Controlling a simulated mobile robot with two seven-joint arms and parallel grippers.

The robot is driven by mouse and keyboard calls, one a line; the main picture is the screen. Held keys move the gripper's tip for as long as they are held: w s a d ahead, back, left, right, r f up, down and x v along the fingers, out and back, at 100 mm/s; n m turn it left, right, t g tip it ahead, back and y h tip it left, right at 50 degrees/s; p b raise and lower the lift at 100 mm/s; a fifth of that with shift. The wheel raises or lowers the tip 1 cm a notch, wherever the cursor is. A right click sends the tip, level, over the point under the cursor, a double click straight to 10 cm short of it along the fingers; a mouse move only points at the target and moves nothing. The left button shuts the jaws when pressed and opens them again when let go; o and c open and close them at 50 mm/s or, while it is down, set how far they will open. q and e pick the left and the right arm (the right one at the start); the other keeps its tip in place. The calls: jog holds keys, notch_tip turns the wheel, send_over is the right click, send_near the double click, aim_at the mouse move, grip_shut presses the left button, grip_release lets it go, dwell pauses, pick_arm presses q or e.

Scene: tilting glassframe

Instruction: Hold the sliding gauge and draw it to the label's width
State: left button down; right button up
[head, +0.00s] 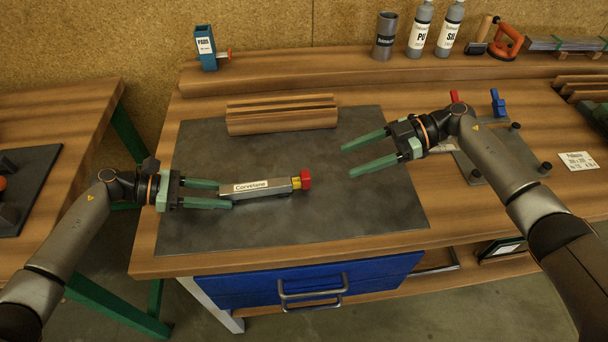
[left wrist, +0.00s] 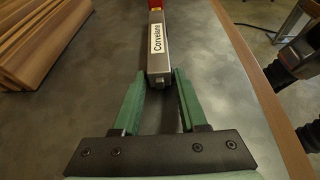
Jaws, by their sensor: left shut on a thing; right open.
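The sliding gauge (head: 268,192) is a grey bar lying on the dark mat, with a yellow section and a red end piece (head: 305,179) at its right. A white label (head: 250,186) reading "Corvelane" is on the bar; it also shows in the left wrist view (left wrist: 157,38). My left gripper (head: 226,194) is shut on the bar's left end, with one green finger on each side. In the left wrist view the bar's near end (left wrist: 159,77) sits between the fingertips. My right gripper (head: 347,162) is open and empty, up and right of the red end piece, apart from it.
The dark mat (head: 330,220) is clear around the gauge. Wooden profiles (head: 281,115) lie at the mat's back edge. A fixture with red and blue clamps (head: 498,102) stands right of my right gripper. Bottles (head: 420,32) stand on the back shelf. A blue drawer (head: 310,280) is below.

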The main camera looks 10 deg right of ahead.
aim_at(306, 174)
jog(key=shift+w, duration=0.1)
jog(key=shift+a, duration=0.25)
jog(key=x, duration=1.1)
jog(key=shift+a+f, duration=0.15)
jog(key=shift+c, duration=0.4)
grip_shut()
dwell(0.4)
